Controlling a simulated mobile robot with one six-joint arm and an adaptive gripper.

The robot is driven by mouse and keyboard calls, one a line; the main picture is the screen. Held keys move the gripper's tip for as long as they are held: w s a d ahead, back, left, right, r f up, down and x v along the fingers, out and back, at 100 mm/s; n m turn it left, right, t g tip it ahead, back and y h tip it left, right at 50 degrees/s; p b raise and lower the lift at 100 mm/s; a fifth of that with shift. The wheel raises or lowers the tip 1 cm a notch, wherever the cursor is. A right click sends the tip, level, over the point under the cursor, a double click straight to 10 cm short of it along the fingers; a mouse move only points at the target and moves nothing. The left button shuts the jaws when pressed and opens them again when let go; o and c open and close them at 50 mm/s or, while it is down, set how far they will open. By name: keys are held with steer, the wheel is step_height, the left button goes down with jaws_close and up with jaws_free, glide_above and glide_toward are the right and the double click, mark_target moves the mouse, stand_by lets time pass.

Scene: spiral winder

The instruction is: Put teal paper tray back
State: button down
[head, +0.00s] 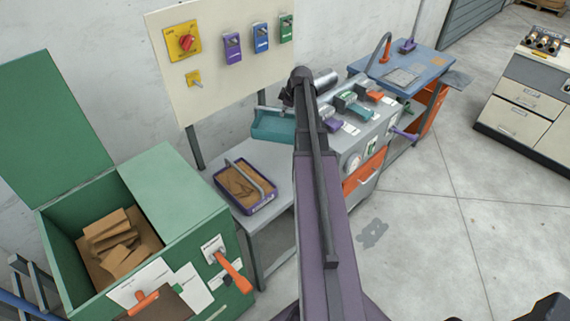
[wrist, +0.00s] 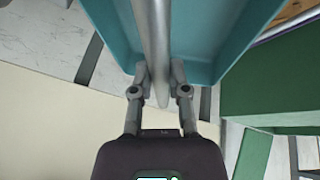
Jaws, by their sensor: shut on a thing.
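The teal paper tray (head: 273,127) hangs in the air above the back right of the grey table, just left of my arm in the head view. In the wrist view the teal tray (wrist: 103,20) fills the top, with a grey bar handle running along its middle. My gripper (wrist: 158,80) is shut on that handle near its end. In the head view my arm hides the tray's right side and most of my gripper. I see no paper in the visible part of the tray.
A purple tray (head: 229,203) with brown paper stands on the grey table (head: 262,232). A green bin (head: 196,225) with its lid open holds brown scraps at left. A control board (head: 218,75) stands behind. The winder machine (head: 352,152) with coloured levers is at right.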

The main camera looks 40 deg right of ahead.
mark_target(283, 129)
step_height(283, 129, down, 7)
steer(key=m+h+b, duration=0.2)
steer(key=m+b, duration=0.2)
steer(key=b, duration=0.2)
steer(key=shift+a+f+m+b, duration=0.1)
steer(key=shift+m+b, duration=0.2)
steer(key=shift+m, duration=0.1)
steer(key=shift+w+f+m+h+b, duration=0.1)
steer(key=shift+f+m+h+b, duration=0.3)
steer(key=shift+f+m+b, duration=0.45)
steer(key=shift+r, duration=0.15)
step_height(283, 129, down, 6)
steer(key=b, duration=0.6)
steer(key=shift+f, duration=0.2)
steer(key=shift+f+b, duration=1.85)
steer(key=shift+b, duration=0.1)
steer(key=shift+f, duration=0.15)
steer(key=c, duration=0.6)
jaws_free()
steer(key=shift+c, duration=0.2)
